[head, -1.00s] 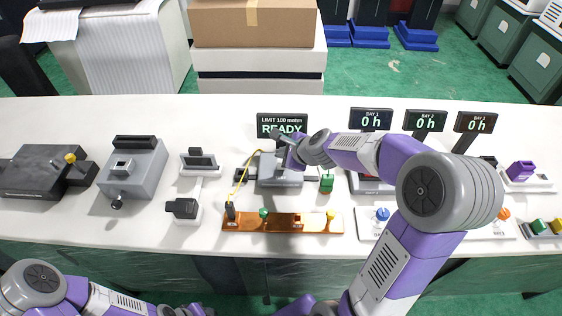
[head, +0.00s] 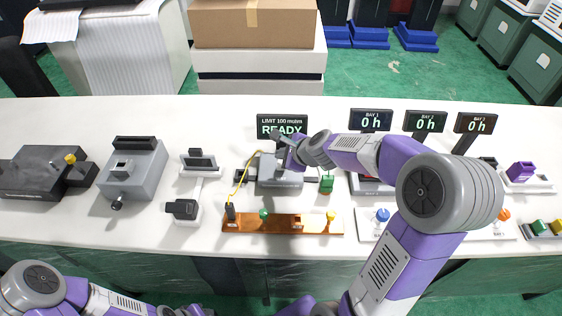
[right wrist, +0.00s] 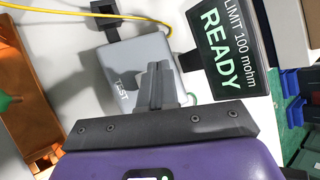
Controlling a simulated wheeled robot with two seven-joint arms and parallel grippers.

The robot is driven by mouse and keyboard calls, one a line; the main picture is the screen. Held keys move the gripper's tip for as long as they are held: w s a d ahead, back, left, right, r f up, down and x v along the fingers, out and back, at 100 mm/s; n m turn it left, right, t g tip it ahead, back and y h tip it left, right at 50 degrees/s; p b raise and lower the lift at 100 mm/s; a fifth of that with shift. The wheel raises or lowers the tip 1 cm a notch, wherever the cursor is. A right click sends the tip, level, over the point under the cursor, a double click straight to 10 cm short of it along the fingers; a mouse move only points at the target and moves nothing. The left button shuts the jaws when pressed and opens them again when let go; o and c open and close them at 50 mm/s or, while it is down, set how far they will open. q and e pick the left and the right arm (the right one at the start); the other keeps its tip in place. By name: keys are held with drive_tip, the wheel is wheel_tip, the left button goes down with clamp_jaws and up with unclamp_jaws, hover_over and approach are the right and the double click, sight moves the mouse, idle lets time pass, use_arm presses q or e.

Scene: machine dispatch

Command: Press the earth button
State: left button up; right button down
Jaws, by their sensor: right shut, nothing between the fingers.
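The grey tester box (head: 279,178) stands on the white table below the display (head: 282,126) reading "LIMIT 100 mohm READY". The box also shows in the right wrist view (right wrist: 118,68), with the word "TEST" on its top. My right gripper (head: 283,142) is over this box, shut and empty. In the right wrist view its closed fingertips (right wrist: 156,70) overlap the box top beside the word "TEST". The earth button cannot be made out; the fingers cover part of the box top. I cannot tell whether they touch it. My left arm is at the bottom left, its fingers not clearly visible.
A copper bar (head: 283,223) with green and yellow knobs lies in front of the tester, with a yellow cable (head: 240,178) beside it. Bay displays (head: 371,119) stand further right; grey machines (head: 133,170) stand left.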

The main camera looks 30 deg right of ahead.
drive_tip(key=shift+f, duration=0.1)
idle(0.6)
drive_tip(key=shift+f+b, duration=0.35)
drive_tip(key=shift+b, duration=0.1)
drive_tip(key=shift+f+b, duration=0.55)
drive_tip(key=shift+f, duration=0.05)
idle(0.5)
idle(0.3)
drive_tip(key=shift+r+p, duration=1.05)
wheel_tip(320, 180, up, 5)
drive_tip(key=p, duration=0.5)
idle(0.4)
